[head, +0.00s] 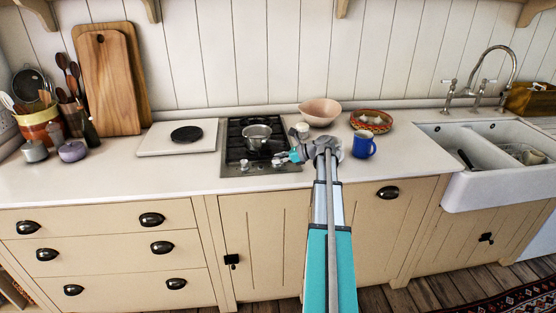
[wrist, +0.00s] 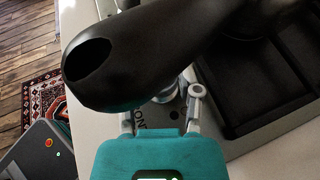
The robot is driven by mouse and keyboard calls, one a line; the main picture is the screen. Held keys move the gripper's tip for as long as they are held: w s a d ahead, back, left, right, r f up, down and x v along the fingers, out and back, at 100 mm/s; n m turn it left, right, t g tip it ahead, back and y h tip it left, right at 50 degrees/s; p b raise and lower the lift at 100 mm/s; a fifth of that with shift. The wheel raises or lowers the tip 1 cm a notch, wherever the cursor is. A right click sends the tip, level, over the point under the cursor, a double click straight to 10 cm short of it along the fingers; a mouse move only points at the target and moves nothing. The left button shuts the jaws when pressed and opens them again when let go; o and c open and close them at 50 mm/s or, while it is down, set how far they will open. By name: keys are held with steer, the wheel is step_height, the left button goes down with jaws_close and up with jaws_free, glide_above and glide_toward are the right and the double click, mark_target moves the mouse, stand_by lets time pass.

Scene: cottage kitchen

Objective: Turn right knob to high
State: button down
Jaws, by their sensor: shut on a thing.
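The cooktop (head: 231,168) is set into the counter, with a pot (head: 257,134) on it. Its front strip has a left knob (head: 245,163) and a right knob (head: 275,162). My gripper (head: 281,158) reaches in from the right at the right knob. In the wrist view, my gripper (wrist: 163,100) has its fingers on either side of a round metallic knob (wrist: 167,92) and is shut on it. The black pot handle (wrist: 140,60) covers much of that view and hides part of the knob and fingertips. The knob's setting cannot be read.
A pink bowl (head: 320,112), a blue mug (head: 363,144) and a patterned bowl (head: 372,121) stand right of the cooktop. A white board with a black disc (head: 187,134) lies to its left. The sink (head: 490,165) is far right. The counter's front left is clear.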

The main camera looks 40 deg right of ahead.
stand_by(0.4)
steer(key=shift+c, duration=1.5)
jaws_free()
steer(key=shift+a+m+h, duration=0.1)
steer(key=shift+m+h, duration=0.2)
steer(key=shift+h, duration=0.1)
steer(key=shift+s+a+m+t+h, duration=0.1)
steer(key=shift+s+m+t+h, duration=0.05)
steer(key=shift+m+t+h, duration=1.35)
steer(key=shift+m+h, duration=1.4)
steer(key=shift+h, duration=0.3)
